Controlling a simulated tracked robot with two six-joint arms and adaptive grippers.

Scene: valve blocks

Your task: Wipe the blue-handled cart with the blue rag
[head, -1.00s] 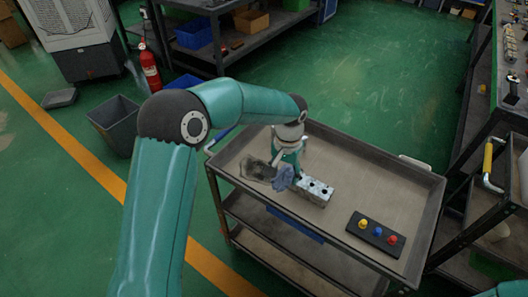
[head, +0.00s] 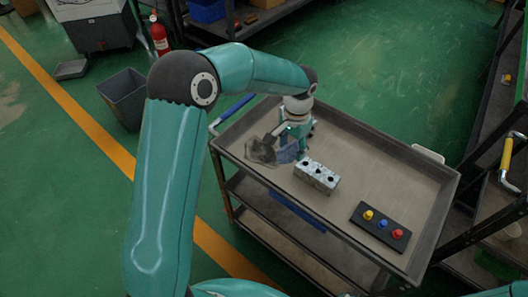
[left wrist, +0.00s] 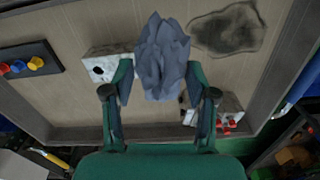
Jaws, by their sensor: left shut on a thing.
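The blue-handled cart (head: 385,180) is a grey tray-topped cart with a blue handle (head: 235,108) at its far left end; the handle also shows in the left wrist view (left wrist: 300,86). A dark smudge (head: 259,151) lies on its top near the handle; it is plain in the left wrist view (left wrist: 228,32). My left gripper (head: 292,143) is shut on the crumpled blue rag (left wrist: 162,60), low over the top just right of the smudge. I cannot tell whether the rag touches the surface. My right gripper is not in view.
A silver valve block (head: 317,177) stands just right of the rag. Another block with red parts (left wrist: 217,117) is beside the gripper. A black strip (head: 380,228) with yellow, blue and red knobs lies at the right. A grey bin (head: 124,97) stands left of the cart.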

